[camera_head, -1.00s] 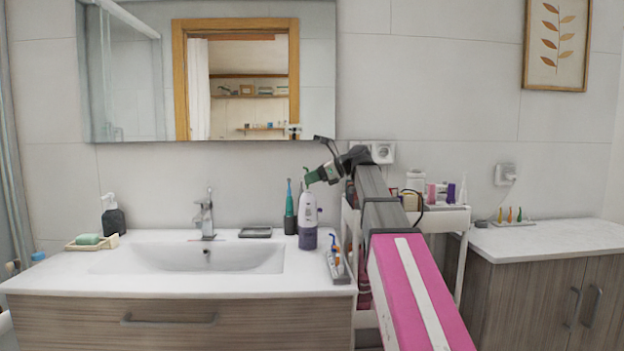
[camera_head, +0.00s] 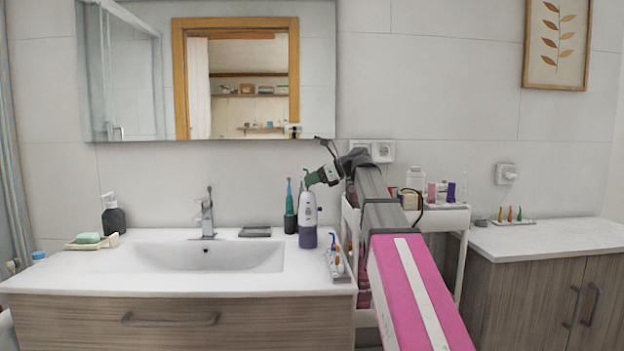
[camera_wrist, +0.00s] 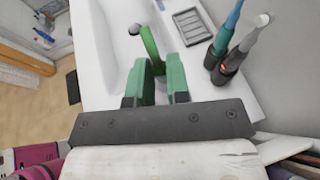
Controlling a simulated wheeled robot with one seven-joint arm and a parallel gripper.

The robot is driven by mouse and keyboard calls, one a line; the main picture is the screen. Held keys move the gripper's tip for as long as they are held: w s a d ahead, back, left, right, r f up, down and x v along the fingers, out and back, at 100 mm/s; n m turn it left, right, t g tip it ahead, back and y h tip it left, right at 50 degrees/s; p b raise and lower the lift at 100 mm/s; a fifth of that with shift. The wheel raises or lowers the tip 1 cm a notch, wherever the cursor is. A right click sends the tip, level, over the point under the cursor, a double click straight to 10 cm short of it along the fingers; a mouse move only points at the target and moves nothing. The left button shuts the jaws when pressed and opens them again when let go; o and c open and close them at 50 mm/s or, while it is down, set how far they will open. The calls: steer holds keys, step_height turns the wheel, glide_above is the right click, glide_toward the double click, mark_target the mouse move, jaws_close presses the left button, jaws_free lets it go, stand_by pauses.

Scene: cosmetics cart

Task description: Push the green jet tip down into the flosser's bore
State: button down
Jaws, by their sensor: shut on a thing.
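The flosser (camera_head: 307,212), white with a purple lower part, stands upright on the counter right of the basin. My gripper (camera_head: 314,179) is just above its top, with green finger pads angled down to the left. The tip's lower end and the flosser's bore are hidden, so I cannot tell whether the tip is in the bore.
A teal toothbrush (camera_head: 289,200) in a dark holder stands close left of the flosser. A small rack of coloured tips (camera_head: 336,262) lies on the counter to the right. The basin (camera_head: 205,257) is on the left, and a laden white cart (camera_head: 455,222) stands right of the counter.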

steer(key=shift+f, duration=0.75)
steer(key=c, duration=1)
jaws_free()
steer(key=shift+d, duration=0.1)
steer(key=v, duration=1)
steer(key=shift+s+d+r, duration=0.1)
steer(key=shift+d+r, duration=0.1)
steer(key=shift+d, duration=0.05)
